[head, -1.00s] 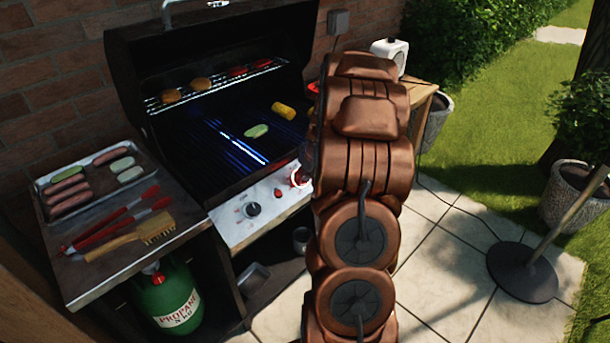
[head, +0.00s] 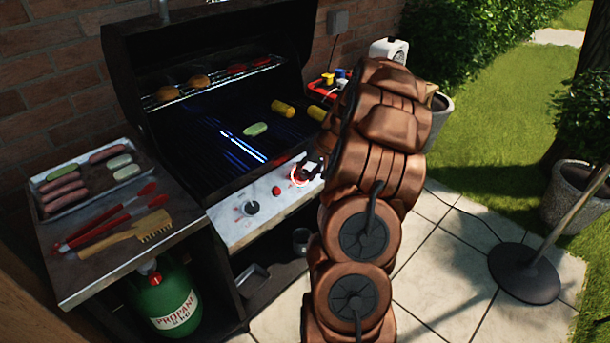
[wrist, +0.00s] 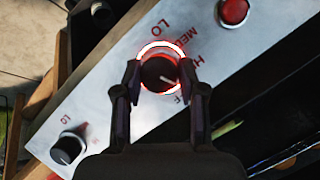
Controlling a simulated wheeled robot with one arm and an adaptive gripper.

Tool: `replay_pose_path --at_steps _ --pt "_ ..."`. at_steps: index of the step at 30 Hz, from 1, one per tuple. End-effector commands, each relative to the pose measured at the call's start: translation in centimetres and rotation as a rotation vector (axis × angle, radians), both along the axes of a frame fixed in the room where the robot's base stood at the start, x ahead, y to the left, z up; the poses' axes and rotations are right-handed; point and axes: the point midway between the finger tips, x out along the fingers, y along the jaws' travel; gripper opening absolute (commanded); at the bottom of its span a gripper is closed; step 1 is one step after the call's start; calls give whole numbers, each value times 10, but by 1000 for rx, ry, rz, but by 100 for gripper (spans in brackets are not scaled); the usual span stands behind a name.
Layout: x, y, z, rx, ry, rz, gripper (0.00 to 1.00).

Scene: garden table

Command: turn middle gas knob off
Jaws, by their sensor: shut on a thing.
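The middle gas knob (wrist: 158,74) is dark and round with a glowing white-red ring, on the grill's pale control panel (wrist: 112,93). Its light pointer mark points to the lower right in the wrist view, toward lettering partly hidden by a finger. LO and MED labels lie above it. My gripper (wrist: 160,82) has a finger on each side of the knob and is shut on it. In the head view the glowing ring (head: 297,176) shows beside my gripper, which is mostly hidden by my arm. Blue flames (head: 243,150) burn under the grate.
A red button (head: 277,190) and the left knob (head: 251,208) are on the panel. Another knob (wrist: 68,149) is at lower left in the wrist view. Food lies on the grate; a side shelf (head: 185,215) holds tongs, a brush and a tray. A propane bottle (head: 165,300) stands below.

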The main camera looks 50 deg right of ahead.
Motion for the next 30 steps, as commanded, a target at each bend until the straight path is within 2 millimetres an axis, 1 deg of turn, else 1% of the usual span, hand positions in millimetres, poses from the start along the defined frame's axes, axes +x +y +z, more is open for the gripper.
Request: replay_pose_path --at_steps 6,13,19,30 --pt "0 -3 -1 116 -6 -122 6" --pt "-1 -2 -1 202 -6 -206 6" --pt "-1 -3 -1 239 -7 -244 6" --pt "-1 -3 -1 249 -8 -256 6"
